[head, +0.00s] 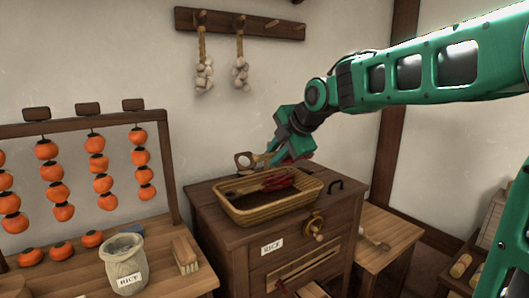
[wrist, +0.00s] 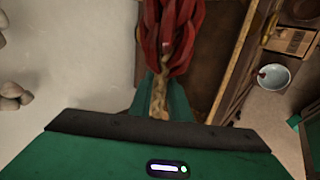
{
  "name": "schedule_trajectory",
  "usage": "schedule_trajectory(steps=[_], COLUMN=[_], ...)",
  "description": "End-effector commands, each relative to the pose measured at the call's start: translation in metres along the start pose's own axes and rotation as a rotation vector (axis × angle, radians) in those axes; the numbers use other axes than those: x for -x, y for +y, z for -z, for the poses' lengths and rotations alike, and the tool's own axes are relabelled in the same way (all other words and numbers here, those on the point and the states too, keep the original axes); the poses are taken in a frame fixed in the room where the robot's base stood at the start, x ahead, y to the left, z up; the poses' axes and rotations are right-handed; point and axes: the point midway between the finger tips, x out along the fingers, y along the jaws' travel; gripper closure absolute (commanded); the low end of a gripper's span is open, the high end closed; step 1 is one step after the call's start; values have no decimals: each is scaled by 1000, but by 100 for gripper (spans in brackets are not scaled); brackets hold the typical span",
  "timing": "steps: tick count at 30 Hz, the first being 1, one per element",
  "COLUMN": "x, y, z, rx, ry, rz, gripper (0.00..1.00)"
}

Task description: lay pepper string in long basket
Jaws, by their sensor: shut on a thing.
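My gripper (head: 273,158) is shut on the tan braided stem (wrist: 160,90) of the pepper string, just above the long basket. The string's red peppers (wrist: 177,30) fill the top middle of the wrist view. The long woven basket (head: 270,216) stands on a dark wooden chest. The basket's rim also shows in the wrist view (wrist: 236,62).
The chest (head: 228,242) carries a RICE label and a brass crank (head: 314,226). Left are a rack of orange persimmons (head: 101,167), a rice sack (head: 125,262) and a brush (head: 185,254). Garlic strings (head: 240,68) hang on the wall. A low table (head: 378,235) stands right.

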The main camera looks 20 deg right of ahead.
Motion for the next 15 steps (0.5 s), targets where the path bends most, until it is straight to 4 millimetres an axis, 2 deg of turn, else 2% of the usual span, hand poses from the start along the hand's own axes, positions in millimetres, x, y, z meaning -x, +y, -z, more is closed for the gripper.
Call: schedule_trajectory(steps=[5,15], x=[-3,-22], y=[-2,-20], z=[4,6], rx=[8,8], ry=[-1,1], rz=[1,1], gripper=[100,100])
